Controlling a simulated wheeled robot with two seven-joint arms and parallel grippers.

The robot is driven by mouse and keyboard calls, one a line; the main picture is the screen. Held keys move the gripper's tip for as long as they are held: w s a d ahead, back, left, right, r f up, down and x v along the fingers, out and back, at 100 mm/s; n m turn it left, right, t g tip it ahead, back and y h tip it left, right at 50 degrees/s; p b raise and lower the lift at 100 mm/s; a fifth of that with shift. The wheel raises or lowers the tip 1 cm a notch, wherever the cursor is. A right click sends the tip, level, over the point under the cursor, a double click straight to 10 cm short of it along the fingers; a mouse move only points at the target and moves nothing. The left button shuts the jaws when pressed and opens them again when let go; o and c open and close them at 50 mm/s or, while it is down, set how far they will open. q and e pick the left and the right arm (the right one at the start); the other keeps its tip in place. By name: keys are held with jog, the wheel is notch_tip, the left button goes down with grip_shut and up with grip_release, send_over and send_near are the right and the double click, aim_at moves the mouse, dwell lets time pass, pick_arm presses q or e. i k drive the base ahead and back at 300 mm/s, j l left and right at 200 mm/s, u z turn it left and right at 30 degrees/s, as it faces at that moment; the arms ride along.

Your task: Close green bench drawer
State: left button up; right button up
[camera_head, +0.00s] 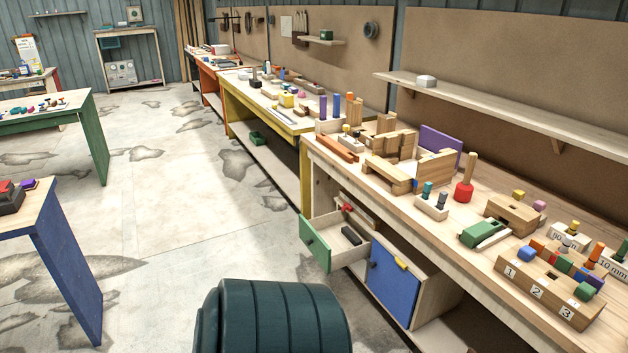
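The drawer with the green front (316,244) is under the near wooden bench (392,226). It is pulled out, with its pale wooden side and interior showing. A small dark knob is on its front. A dark oblong item (351,235) lies inside the drawer. A red item (347,207) shows near the drawer's back, and I cannot tell whether it is inside. Neither of my grippers is in view.
A blue door (393,282) stands right of the drawer under the bench. Blocks, pegs and wooden fixtures cover the benchtop. A dark teal ribbed shape (275,318) fills the bottom centre. The floor (190,220) left of the drawer is clear. A blue-legged table (68,262) stands at left.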

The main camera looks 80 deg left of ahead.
aim_at(322, 234)
jog(key=i, duration=1.1)
jog(key=u, duration=3)
